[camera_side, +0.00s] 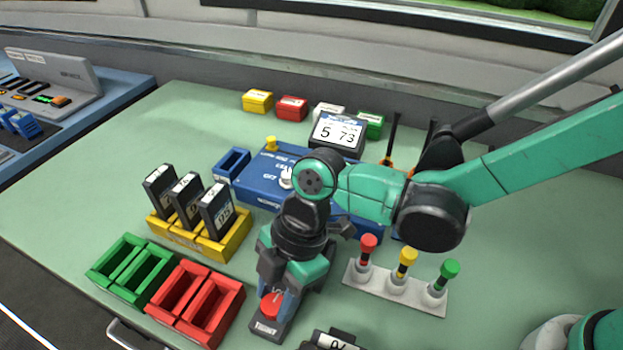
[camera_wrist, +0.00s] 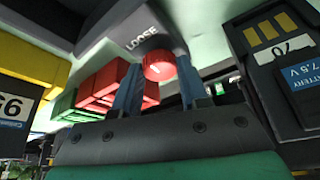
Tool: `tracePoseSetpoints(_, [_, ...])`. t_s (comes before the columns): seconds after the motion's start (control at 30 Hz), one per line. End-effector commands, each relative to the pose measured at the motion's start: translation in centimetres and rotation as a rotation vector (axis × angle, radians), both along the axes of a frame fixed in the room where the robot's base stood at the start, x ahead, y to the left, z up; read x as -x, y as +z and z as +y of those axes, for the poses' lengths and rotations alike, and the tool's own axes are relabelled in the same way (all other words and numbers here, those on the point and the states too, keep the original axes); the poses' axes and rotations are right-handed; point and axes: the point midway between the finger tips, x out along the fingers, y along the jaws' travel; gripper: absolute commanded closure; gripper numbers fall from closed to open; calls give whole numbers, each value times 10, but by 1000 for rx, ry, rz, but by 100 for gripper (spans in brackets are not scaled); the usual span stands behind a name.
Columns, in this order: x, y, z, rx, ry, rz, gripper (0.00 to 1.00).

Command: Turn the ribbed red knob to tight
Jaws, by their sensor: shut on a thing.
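The red knob (camera_side: 270,304) sits on a dark block (camera_side: 266,327) near the table's front edge, with a white label on the block's near end. In the wrist view the red knob (camera_wrist: 158,66) has a short white mark on its face, and the word LOOSE shows on the block (camera_wrist: 146,38) beside it. My gripper (camera_side: 276,292) reaches down over the block and is shut on the knob. In the wrist view its two fingers (camera_wrist: 160,72) stand on either side of the knob. The knob's ribs are too small to make out.
Green bins (camera_side: 130,272) and red bins (camera_side: 196,304) stand left of the block. A yellow rack (camera_side: 228,240) holds black battery packs. A white stand (camera_side: 396,290) with red, yellow and green plungers is to the right. A black battery (camera_side: 335,340) lies at the front.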

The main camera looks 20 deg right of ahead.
Motion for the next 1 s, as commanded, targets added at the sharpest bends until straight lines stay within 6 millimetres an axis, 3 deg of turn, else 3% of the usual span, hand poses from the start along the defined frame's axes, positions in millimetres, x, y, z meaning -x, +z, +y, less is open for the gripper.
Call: tracePoseSetpoints(1.0, [7,0,1,-1,-844,-1,100])
